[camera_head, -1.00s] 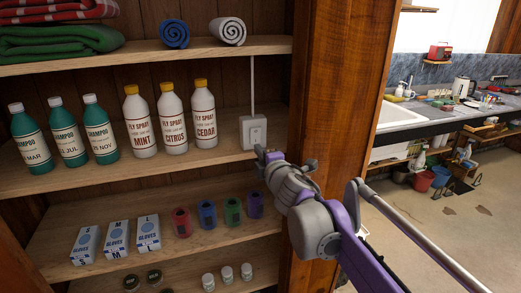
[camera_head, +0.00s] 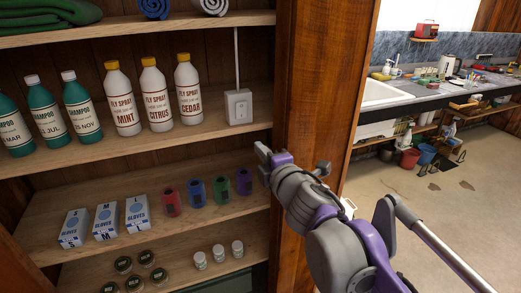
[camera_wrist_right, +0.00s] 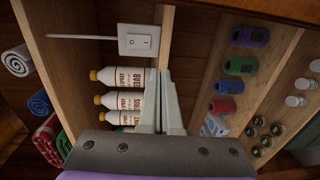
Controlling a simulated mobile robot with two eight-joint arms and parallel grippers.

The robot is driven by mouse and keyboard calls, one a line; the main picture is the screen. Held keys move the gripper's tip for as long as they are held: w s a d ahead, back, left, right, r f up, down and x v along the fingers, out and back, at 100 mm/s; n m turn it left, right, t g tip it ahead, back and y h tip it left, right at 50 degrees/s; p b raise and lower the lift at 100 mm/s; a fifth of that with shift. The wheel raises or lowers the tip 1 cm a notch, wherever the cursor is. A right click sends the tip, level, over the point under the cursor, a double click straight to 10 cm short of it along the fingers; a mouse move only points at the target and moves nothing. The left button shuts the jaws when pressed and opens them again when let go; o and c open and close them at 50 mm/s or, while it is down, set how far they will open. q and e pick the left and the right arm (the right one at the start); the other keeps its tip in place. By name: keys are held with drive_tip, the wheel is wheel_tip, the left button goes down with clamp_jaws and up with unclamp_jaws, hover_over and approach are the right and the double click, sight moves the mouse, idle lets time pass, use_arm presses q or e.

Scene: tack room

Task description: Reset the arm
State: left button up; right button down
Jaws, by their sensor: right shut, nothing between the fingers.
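My right arm, grey and purple, reaches in from the lower right in the head view. Its gripper (camera_head: 263,152) is shut and empty, in front of the shelf unit near its right post. In the head view the gripper appears below the white wall switch (camera_head: 238,106), apart from it. In the wrist view the shut fingers (camera_wrist_right: 163,75) point toward the shelves, with the switch (camera_wrist_right: 138,40) beyond their tips. My left gripper is not in view.
Fly spray bottles (camera_head: 155,95) and shampoo bottles (camera_head: 80,107) stand on the shelf beside the switch. Glove boxes (camera_head: 105,222) and coloured rolls (camera_head: 196,193) stand a shelf lower. A wooden post (camera_head: 322,90) is close to the arm. Open floor (camera_head: 440,215) lies right.

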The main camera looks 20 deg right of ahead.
drive_tip(key=s+d+f+m+g+h, duration=0.2)
drive_tip(key=s+f+m+g, duration=0.1)
drive_tip(key=s+f+m, duration=0.4)
drive_tip(key=s+d+f+m+g+h, duration=0.25)
drive_tip(key=s+f+m, duration=0.2)
drive_tip(key=f, duration=0.55)
drive_tip(key=s+a+f+m+g+y, duration=0.2)
drive_tip(key=s+a+f+m+g, duration=0.1)
drive_tip(key=s+f, duration=0.4)
drive_tip(key=s+a+f+m+g+y, duration=0.2)
drive_tip(key=s+a+f+m+g, duration=0.1)
drive_tip(key=s+f, duration=0.4)
wheel_tip(320, 180, down, 2)
drive_tip(key=shift+m, duration=0.45)
drive_tip(key=shift+s, duration=0.1)
